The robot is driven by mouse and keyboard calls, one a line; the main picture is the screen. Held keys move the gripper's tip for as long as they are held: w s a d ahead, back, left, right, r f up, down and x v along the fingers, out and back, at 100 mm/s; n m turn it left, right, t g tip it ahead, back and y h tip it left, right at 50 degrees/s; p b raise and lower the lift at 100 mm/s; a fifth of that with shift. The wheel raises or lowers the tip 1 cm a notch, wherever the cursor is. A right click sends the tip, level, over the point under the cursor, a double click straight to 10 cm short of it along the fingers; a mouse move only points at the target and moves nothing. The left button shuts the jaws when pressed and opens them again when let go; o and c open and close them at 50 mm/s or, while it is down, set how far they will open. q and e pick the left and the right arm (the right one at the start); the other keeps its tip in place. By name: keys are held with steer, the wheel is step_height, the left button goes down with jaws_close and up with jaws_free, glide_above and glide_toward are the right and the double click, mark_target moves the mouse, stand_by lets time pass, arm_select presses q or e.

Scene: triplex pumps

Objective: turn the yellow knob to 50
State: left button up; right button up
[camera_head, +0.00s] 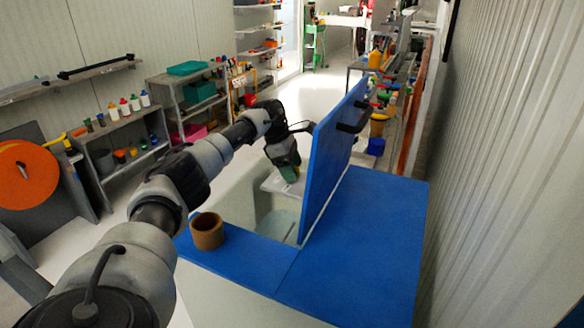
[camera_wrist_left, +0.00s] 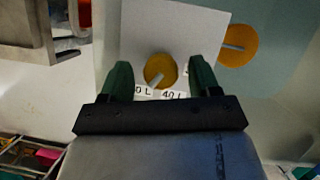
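In the left wrist view a round yellow knob (camera_wrist_left: 160,70) sits on a pale plate (camera_wrist_left: 190,30). A small light bar shows on its lower part; I cannot read an exact setting. White labels beside it read "0 L" and "40 L", partly cut off by my fingers. My left gripper (camera_wrist_left: 161,84) is open, with its green fingers on either side of the knob and apart from it. A second yellow-orange knob (camera_wrist_left: 238,45) is to the right. In the head view my left gripper (camera_head: 287,168) is over the pale plate (camera_head: 276,187), and hides the knob. My right gripper is not in view.
An upright blue panel (camera_head: 333,150) with a dark handle stands just right of my left gripper. A brown cylinder (camera_head: 207,231) stands on the blue surface (camera_head: 350,255). Shelves with bottles (camera_head: 128,105) are at left; a corrugated wall closes the right side.

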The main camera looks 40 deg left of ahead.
arm_select(q)
steer(key=shift+r, duration=0.1)
steer(key=b+v, duration=0.1)
steer(key=v, duration=0.9)
steer(key=shift+r, duration=0.3)
